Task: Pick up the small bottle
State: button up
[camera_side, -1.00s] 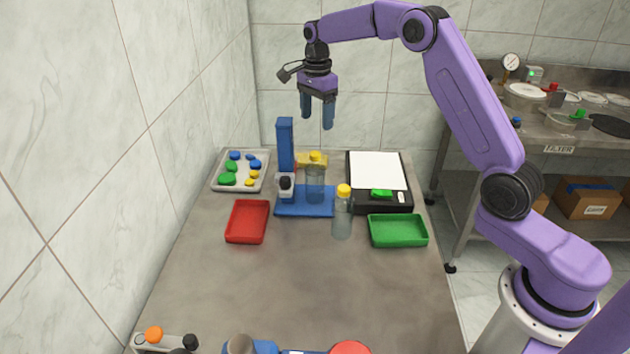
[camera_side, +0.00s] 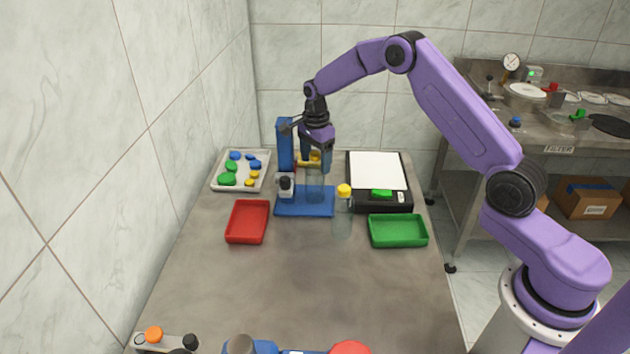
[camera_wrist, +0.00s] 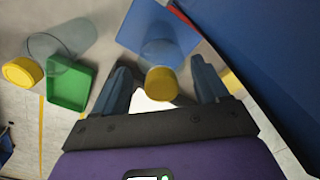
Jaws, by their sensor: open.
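A clear bottle with a yellow cap (camera_side: 315,187) stands upright on the blue base of a stand (camera_side: 292,208). My gripper (camera_side: 314,163) is open, low over this bottle, with its fingers around the cap area. In the wrist view the yellow cap (camera_wrist: 161,83) lies between the open fingers, and I see no clear contact. A second clear bottle with a yellow cap (camera_side: 342,217) stands on the table to the right and nearer the side camera. Its cap also shows at the left of the wrist view (camera_wrist: 22,72). I cannot tell from size which bottle is smaller.
The stand's blue column (camera_side: 285,140) rises close behind my gripper. A red tray (camera_side: 247,240) and a green tray (camera_side: 398,242) lie nearer the camera. The front middle is clear.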

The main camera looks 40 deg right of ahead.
aim_at(315, 169)
jog(key=shift+a+f, duration=0.15)
jog(key=shift+f, duration=1.75)
jog(key=c, duration=1.1)
jog(key=shift+w+r, duration=0.1)
jog(key=shift+c, duration=0.2)
